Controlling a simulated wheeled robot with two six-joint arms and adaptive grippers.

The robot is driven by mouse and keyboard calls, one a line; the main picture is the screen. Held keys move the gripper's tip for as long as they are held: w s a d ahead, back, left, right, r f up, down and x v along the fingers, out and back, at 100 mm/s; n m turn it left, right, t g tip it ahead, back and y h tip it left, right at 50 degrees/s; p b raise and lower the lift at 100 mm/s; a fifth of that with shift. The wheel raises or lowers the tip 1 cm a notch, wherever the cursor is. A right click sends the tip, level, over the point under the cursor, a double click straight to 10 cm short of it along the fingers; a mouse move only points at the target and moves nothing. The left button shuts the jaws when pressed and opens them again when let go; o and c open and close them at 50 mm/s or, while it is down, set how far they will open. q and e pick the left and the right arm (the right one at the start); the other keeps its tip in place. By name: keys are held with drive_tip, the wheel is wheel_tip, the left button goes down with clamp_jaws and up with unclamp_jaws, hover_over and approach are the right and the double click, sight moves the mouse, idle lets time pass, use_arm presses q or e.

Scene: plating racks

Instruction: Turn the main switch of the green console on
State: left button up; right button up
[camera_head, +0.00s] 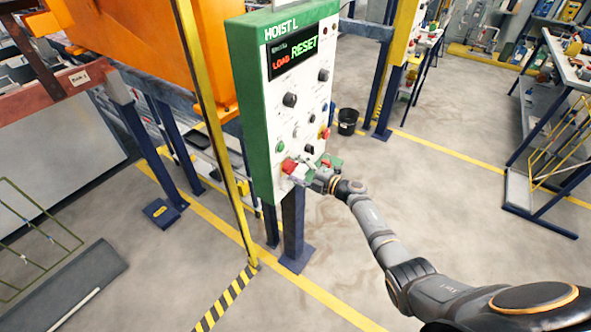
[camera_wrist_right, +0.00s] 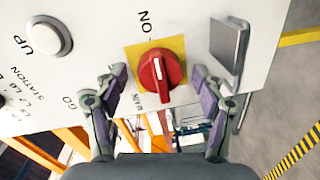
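The green console (camera_head: 253,120), labelled HOIST L, has a white front panel and a display (camera_head: 293,52) reading LOAD and RESET. Its red main switch (camera_head: 289,166) is low on the panel. In the right wrist view the red rotary knob (camera_wrist_right: 153,72) sits on a yellow plate (camera_wrist_right: 134,54), with ON above it and MAIN below left. Its raised grip runs nearly vertical in that picture, with a white mark. My right gripper (camera_head: 312,175) is at the panel's lower part; its open fingers (camera_wrist_right: 160,84) are on either side of the knob, apparently not touching it. My left gripper is out of view.
A grey metal plate (camera_wrist_right: 229,45) sticks out beside the knob, near one finger. A round UP button (camera_wrist_right: 50,38) is on the other side. More knobs (camera_head: 290,99) sit higher on the panel. A yellow post (camera_head: 210,115) stands left of the console; a black bucket (camera_head: 347,121) stands behind.

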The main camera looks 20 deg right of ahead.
drive_tip(key=v, duration=1.2)
drive_tip(key=s+d+f+m+t+h, duration=0.1)
drive_tip(key=s+d+f+m+h, duration=0.15)
drive_tip(key=f+m, duration=0.35)
drive_tip(key=s+d+f+m+h, duration=0.2)
drive_tip(key=d+f+m+h, duration=0.15)
drive_tip(key=f, duration=0.55)
drive_tip(key=s+d+f+m+g+h, duration=0.2)
drive_tip(key=s+f+m+g+h, duration=0.45)
drive_tip(key=s+f, duration=0.9)
drive_tip(key=s+a+f+m+g, duration=0.2)
drive_tip(key=s+f, duration=0.3)
drive_tip(key=s, duration=0.4)
drive_tip(key=s+a+f+m+g+y, duration=0.1)
drive_tip(key=s+a+f+m+g, duration=0.1)
drive_tip(key=s, duration=0.7)
drive_tip(key=s+a+f+m+g, duration=0.2)
drive_tip(key=s+a+f+m, duration=0.1)
drive_tip(key=s+f, duration=0.4)
drive_tip(key=s, duration=0.2)
drive_tip(key=shift+s+a+f+g, duration=0.15)
drive_tip(key=shift+s+f+g, duration=0.2)
